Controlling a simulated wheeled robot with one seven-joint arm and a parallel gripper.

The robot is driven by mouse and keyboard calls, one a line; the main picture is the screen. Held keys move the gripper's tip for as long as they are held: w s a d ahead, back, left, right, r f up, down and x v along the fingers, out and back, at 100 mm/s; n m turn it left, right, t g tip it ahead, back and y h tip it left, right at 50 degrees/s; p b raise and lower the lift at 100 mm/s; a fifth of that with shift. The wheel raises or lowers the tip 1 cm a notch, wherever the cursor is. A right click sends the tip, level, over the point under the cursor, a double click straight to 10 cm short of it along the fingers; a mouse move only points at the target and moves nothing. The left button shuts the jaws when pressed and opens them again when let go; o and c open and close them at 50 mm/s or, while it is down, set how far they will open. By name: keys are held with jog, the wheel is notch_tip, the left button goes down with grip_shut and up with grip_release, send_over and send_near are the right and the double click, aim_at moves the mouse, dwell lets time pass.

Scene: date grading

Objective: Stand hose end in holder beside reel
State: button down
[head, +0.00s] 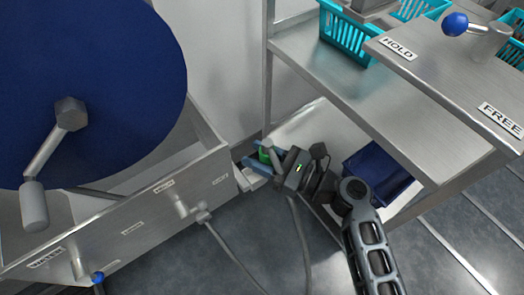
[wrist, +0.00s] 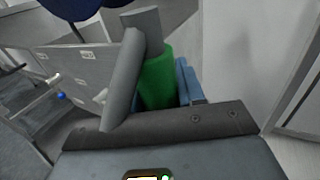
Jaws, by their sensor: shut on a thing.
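My gripper (head: 262,166) is shut on the hose end, at the right end of the steel reel cabinet. The hose end shows as a green cylinder (wrist: 157,78) in the wrist view, with grey bars beside and above it and a blue part behind. In the head view only a small green patch (head: 265,155) of it shows. A grey hose (head: 300,235) hangs down from near my gripper. The large blue reel (head: 95,80) with a crank stands at the left. A pale block (head: 250,180) sits beside the cabinet end; whether it is the holder I cannot tell.
The steel cabinet (head: 130,222) carries labelled taps along its front. At the right, a steel shelf unit (head: 345,75) holds teal baskets (head: 345,38), with a dark blue bin (head: 378,170) low down. Open floor (head: 230,250) lies in front.

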jog(key=w+a+f+b, duration=0.3)
jog(key=w+f+b, duration=0.1)
jog(key=f+b, duration=0.3)
jog(key=shift+w+f+b, duration=0.2)
jog(key=shift+w+b, duration=0.15)
jog(key=shift+b, duration=0.3)
jog(key=shift+r+p, duration=0.1)
jog(key=shift+p, duration=0.35)
dwell(0.6)
jog(key=shift+f, duration=0.3)
jog(key=shift+f+b, duration=0.35)
jog(key=shift+b, duration=0.15)
jog(key=shift+f+b, duration=1.65)
jog(key=shift+f, duration=0.5)
jog(key=c, duration=0.7)
grip_release()
jog(key=shift+s, duration=0.1)
jog(key=shift+o, duration=0.5)
jog(key=shift+a, duration=0.1)
